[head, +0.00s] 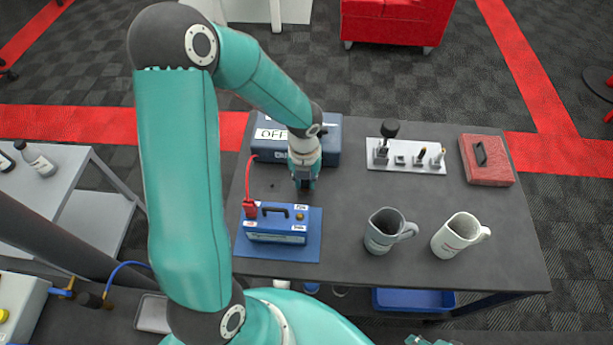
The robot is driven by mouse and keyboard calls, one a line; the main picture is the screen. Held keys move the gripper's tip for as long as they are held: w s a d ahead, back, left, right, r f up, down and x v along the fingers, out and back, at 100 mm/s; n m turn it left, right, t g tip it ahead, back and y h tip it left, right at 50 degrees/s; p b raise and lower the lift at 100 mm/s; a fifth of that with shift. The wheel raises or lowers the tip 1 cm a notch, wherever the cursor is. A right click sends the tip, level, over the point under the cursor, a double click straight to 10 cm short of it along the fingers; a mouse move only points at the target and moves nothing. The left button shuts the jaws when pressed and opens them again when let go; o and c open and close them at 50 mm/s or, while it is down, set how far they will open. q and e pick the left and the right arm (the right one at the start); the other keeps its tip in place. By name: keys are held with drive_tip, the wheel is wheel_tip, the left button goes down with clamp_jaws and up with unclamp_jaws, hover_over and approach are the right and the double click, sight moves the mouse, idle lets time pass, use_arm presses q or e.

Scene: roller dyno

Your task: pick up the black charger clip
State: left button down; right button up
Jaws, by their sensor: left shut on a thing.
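My left gripper (304,184) points down over the table, between the charger and the battery. It is shut on the black charger clip, which is mostly hidden by the fingers and hard to make out against the dark table. The blue charger box (326,150) with an "OFF" label stands at the back left of the table. A red clip (250,208) on a red cable sits at the left end of the blue battery (275,229), which has a black handle and stands on a blue mat (308,248).
A grey mug (383,232) and a white mug (455,237) stand front right of the table (345,195). The table's middle is clear.

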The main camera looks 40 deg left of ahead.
use_arm(q)
drive_tip(key=shift+r, duration=0.3)
